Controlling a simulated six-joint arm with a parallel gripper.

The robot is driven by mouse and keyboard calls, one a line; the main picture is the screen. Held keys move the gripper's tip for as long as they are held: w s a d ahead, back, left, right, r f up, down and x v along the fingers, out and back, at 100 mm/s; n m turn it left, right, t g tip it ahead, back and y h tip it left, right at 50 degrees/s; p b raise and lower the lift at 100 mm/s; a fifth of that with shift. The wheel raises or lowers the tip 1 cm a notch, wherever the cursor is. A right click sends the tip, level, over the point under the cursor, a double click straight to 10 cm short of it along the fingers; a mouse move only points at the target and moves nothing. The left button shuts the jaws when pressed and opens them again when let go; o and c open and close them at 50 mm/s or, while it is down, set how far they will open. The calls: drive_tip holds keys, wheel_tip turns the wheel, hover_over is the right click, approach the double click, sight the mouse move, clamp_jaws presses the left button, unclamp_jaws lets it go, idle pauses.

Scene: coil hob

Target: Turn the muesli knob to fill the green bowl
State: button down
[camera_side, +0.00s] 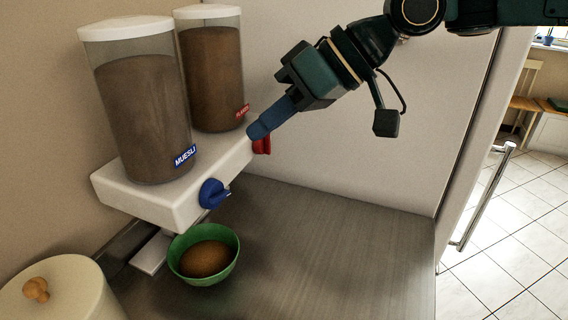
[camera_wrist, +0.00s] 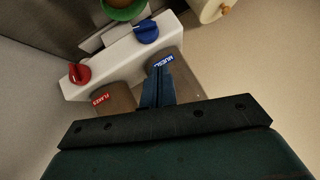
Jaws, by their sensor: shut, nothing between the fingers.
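The blue muesli knob (camera_side: 213,194) is on the front of the white dispenser, below the canister labelled MUESLI (camera_side: 150,120). It also shows in the wrist view (camera_wrist: 147,32). The green bowl (camera_side: 183,270) stands on the counter below the muesli side, with brown muesli (camera_side: 206,258) in it. In the wrist view only part of the bowl (camera_wrist: 122,12) shows at the top edge. My gripper (camera_side: 254,133) is shut and empty. Its blue fingers are above and to the right of the muesli knob, apart from it, and near the red knob in the side view.
A red knob (camera_side: 262,145) sits on the dispenser base (camera_side: 150,205) under the second canister (camera_side: 212,80), labelled FLAKES in the wrist view. A cream lidded pot (camera_side: 70,290) stands at lower left. The counter (camera_side: 340,260) right of the bowl is clear.

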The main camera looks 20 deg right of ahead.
sight(213, 202)
drive_tip(key=x, duration=0.3)
drive_tip(key=s+x, duration=0.1)
drive_tip(key=x, duration=0.2)
drive_tip(key=f+x, duration=0.1)
drive_tip(key=x, duration=0.2)
drive_tip(key=shift+s+d+f, duration=0.15)
drive_tip(key=shift+d, duration=0.1)
drive_tip(key=shift+s+a+f, duration=0.15)
drive_tip(key=shift+f, duration=0.55)
drive_tip(key=shift+s+a+f+n+h, duration=0.25)
drive_tip(key=shift+s+f+n+h, duration=0.05)
drive_tip(key=shift+f+h, duration=0.15)
drive_tip(key=shift+s+a+f, duration=0.15)
drive_tip(key=shift+a+f, duration=0.05)
drive_tip(key=shift+d+t, duration=0.15)
drive_tip(key=shift+t, duration=0.15)
